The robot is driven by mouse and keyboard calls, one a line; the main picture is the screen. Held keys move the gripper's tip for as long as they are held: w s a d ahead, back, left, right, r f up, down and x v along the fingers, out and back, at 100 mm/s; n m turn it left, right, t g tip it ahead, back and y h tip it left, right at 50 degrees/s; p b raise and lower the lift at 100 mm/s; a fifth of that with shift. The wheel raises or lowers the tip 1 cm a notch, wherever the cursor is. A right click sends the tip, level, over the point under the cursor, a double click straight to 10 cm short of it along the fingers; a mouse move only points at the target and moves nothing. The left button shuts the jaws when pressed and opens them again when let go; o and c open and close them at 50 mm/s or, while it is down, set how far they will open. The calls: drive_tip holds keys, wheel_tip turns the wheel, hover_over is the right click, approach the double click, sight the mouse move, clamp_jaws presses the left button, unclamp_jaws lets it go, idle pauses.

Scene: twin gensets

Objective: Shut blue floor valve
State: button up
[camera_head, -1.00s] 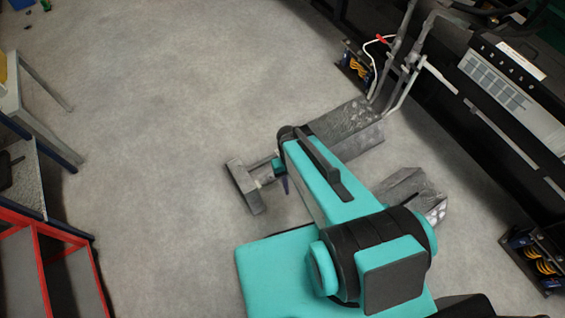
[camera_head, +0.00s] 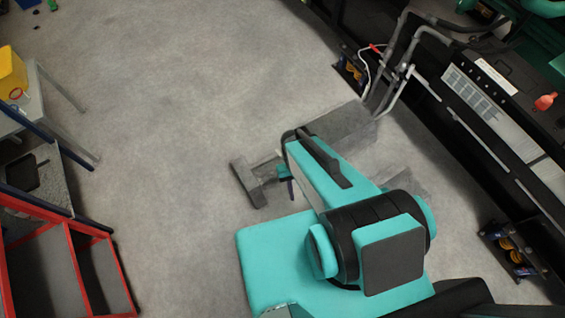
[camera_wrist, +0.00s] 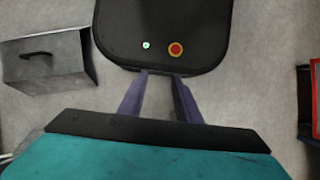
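I cannot make out a blue floor valve in either view. My gripper (camera_wrist: 162,74) shows in the wrist view as two purple fingers. The fingertips are apart with nothing seen between them. They overlap the lower edge of a black rounded panel, which bears a red button with a yellow ring and a small pale green light; I cannot tell whether they touch it. In the head view, my teal arm hides part of the floor. A dark finger of my gripper shows beside a grey T-shaped piece (camera_head: 250,182).
A black machine (camera_head: 480,130) with grey pipes (camera_head: 395,70) runs along the right. Blue-and-orange mounts (camera_head: 515,250) sit at its base. A red frame (camera_head: 75,245) and grey table (camera_head: 45,105) with a yellow container (camera_head: 12,75) stand left. A grey handled box (camera_wrist: 45,65) shows in the wrist view.

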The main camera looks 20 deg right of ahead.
drive_tip(key=s+r+p, duration=0.2)
drive_tip(key=r+p, duration=0.1)
drive_tip(key=s+r+p, duration=0.1)
drive_tip(key=r+p, duration=0.1)
idle(0.5)
